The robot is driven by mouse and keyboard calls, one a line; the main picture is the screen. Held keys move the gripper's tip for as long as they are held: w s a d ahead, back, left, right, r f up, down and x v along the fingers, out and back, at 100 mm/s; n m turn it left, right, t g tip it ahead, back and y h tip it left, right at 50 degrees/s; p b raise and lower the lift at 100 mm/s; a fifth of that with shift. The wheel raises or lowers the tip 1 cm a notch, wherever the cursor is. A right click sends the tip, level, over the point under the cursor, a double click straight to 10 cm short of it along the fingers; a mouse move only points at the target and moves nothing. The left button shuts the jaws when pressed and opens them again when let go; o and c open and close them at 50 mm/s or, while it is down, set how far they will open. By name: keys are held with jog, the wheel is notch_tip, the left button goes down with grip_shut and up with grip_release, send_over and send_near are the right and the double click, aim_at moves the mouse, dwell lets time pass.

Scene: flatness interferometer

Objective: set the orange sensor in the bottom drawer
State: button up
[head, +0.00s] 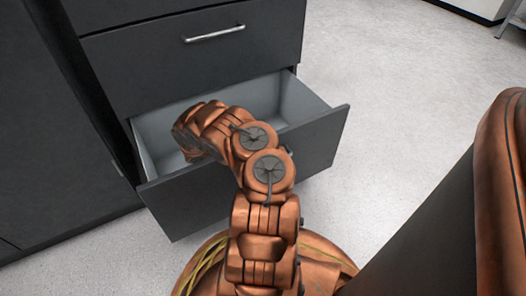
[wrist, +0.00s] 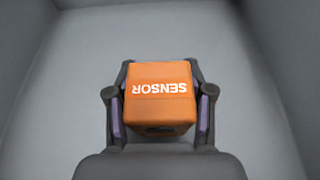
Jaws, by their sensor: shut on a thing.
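The orange sensor (wrist: 160,100) is a small box with white "SENSOR" lettering, upside down in the wrist view. My gripper (wrist: 160,105) is shut on it, with one finger on each side. In the wrist view the light grey floor and walls of the drawer surround the sensor. I cannot tell whether the sensor touches the drawer floor. In the head view the bottom drawer (head: 245,185) is pulled out, and my arm reaches down into it. The gripper and sensor are hidden there behind my arm.
The dark cabinet has a closed drawer (head: 195,55) with a silver handle (head: 214,34) above the open one. The right part of the open drawer's inside (head: 300,100) looks empty. Clear speckled floor (head: 420,100) lies to the right.

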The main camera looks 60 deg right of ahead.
jog(key=o, duration=1.5)
jog(key=shift+c, duration=0.2)
jog(key=shift+r, duration=0.1)
